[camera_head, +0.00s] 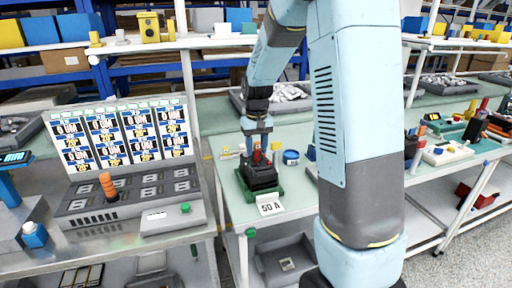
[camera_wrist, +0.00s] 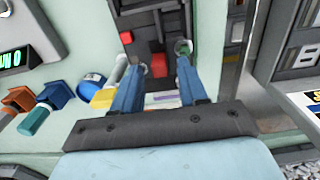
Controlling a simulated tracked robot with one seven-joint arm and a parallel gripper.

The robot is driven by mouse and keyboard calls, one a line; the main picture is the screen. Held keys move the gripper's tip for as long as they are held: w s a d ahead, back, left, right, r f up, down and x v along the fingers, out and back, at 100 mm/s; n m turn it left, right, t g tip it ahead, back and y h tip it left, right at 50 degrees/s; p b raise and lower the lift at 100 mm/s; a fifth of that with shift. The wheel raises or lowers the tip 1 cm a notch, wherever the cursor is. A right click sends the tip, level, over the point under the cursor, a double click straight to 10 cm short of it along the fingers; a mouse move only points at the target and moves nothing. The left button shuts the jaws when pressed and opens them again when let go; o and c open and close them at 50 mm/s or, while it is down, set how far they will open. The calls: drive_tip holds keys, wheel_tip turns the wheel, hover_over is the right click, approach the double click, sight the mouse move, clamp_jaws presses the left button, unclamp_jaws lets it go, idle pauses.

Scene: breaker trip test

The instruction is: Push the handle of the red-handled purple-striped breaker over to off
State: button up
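The breaker is a black block (camera_head: 262,176) in a green holder on the middle bench. Its red handle (camera_head: 257,153) stands up just below my gripper (camera_head: 257,136). In the wrist view a red block (camera_wrist: 158,65), which looks like the handle, lies between the tips of my two blue fingers (camera_wrist: 160,62). A short purple stripe (camera_wrist: 165,98) shows on the breaker between the fingers. My fingers are apart, one on each side of the handle, with nothing gripped. I cannot tell whether either finger touches the handle, and the fingers hide part of the breaker.
A "50 A" card (camera_head: 270,205) stands at the bench's front edge. A blue round container (camera_head: 291,157) is right of the breaker. A test panel (camera_head: 125,150) with an orange lever (camera_head: 108,186) stands on the left bench. Small blocks (camera_wrist: 35,112) lie left of my fingers.

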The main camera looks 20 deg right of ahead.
clamp_jaws()
drive_tip(key=shift+a, duration=0.15)
drive_tip(key=shift+s, duration=0.2)
drive_tip(key=shift+s+t, duration=0.6)
drive_tip(key=shift+t, duration=0.5)
drive_tip(key=shift+s+f+t, duration=0.25)
drive_tip(key=shift+s+t, duration=0.35)
drive_tip(key=shift+t, duration=0.35)
drive_tip(key=shift+s+f+t, duration=0.25)
drive_tip(key=shift+s+t, duration=0.3)
drive_tip(key=shift+t, duration=0.4)
drive_tip(key=shift+o, duration=0.4)
unclamp_jaws()
